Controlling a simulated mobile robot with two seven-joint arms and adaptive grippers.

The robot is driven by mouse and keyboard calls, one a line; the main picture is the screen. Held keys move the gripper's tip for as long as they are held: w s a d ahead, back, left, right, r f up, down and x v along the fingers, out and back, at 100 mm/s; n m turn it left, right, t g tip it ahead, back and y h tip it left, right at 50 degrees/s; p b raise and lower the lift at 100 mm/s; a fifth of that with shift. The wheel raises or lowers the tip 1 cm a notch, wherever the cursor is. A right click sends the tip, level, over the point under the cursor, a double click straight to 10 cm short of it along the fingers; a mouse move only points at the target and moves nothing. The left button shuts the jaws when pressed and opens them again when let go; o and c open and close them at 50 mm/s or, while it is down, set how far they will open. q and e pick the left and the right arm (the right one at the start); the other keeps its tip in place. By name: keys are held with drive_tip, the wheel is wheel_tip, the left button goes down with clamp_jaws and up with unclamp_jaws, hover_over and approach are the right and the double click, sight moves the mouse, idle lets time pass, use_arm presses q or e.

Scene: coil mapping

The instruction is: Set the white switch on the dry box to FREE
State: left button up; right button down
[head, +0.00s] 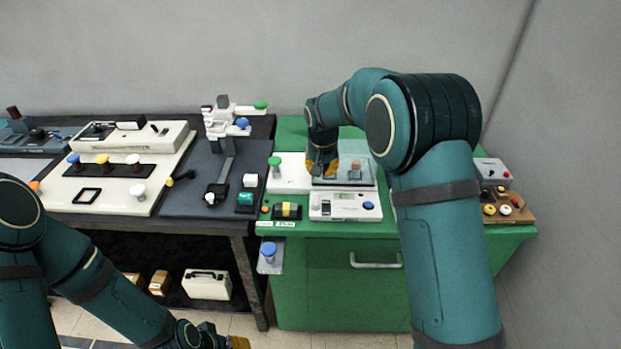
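A white unit (345,206) with a small display and a blue knob stands on the green cabinet top, with a clear-sided box (352,147) directly behind it. I cannot tell for sure which unit is the dry box. I cannot make out its white switch or a FREE mark at this size. My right gripper (323,170) points down at the left part of the clear box and hides what is behind its yellow fingertips. Its finger gap is too small to judge. My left gripper (239,342) is low at the bottom edge, partly cut off, away from the benches.
A white block with a green knob (275,166) and a yellow-black switch (287,210) stand left of the unit. A brown button box (506,206) is at the right. A dark bench (180,222) with panels adjoins the green cabinet (335,290); a blue-knobbed bracket (270,257) juts from its front.

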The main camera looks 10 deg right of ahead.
sight(320, 195)
drive_tip(key=shift+w+r, duration=0.15)
drive_tip(key=shift+r, duration=0.15)
drive_tip(key=b+x, duration=0.2)
drive_tip(key=x, duration=0.8)
